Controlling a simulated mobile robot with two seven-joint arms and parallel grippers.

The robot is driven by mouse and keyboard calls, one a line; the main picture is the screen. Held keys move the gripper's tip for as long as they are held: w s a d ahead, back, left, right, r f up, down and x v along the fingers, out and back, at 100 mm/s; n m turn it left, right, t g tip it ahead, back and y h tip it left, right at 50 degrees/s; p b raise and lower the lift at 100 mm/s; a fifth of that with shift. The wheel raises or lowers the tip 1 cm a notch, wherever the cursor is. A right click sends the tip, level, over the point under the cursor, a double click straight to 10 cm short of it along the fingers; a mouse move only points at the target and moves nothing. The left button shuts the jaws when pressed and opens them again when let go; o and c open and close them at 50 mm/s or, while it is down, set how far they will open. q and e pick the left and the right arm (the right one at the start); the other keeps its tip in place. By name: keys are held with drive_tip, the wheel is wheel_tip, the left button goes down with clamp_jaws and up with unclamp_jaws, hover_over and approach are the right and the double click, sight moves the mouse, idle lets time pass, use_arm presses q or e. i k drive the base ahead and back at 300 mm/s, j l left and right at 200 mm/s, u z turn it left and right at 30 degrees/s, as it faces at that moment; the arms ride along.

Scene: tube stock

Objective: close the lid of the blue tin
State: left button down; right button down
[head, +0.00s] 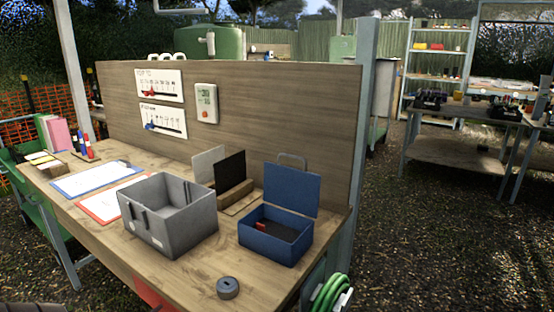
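The blue tin (276,236) stands on the right part of the wooden workbench. Its lid (291,189) is raised, about upright at the back of the tin, with a grey handle above it. A small red item (261,226) lies inside on the dark tin floor. Neither of my grippers can be made out in the head view.
A grey open box (168,215) stands left of the tin. A dark round object (228,288) lies near the bench's front edge. Black and white upright panels (230,173) stand behind, between box and tin. Clipboards (97,179) lie at left. Bare bench (190,275) shows in front.

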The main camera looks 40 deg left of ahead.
sight(297, 190)
drive_tip(key=i+l+u, duration=0.1)
drive_tip(key=u, duration=0.25)
drive_tip(key=i+l+u, duration=0.1)
drive_tip(key=u, duration=0.25)
drive_tip(key=l+u, duration=0.15)
drive_tip(key=u, duration=0.25)
drive_tip(key=i, duration=0.05)
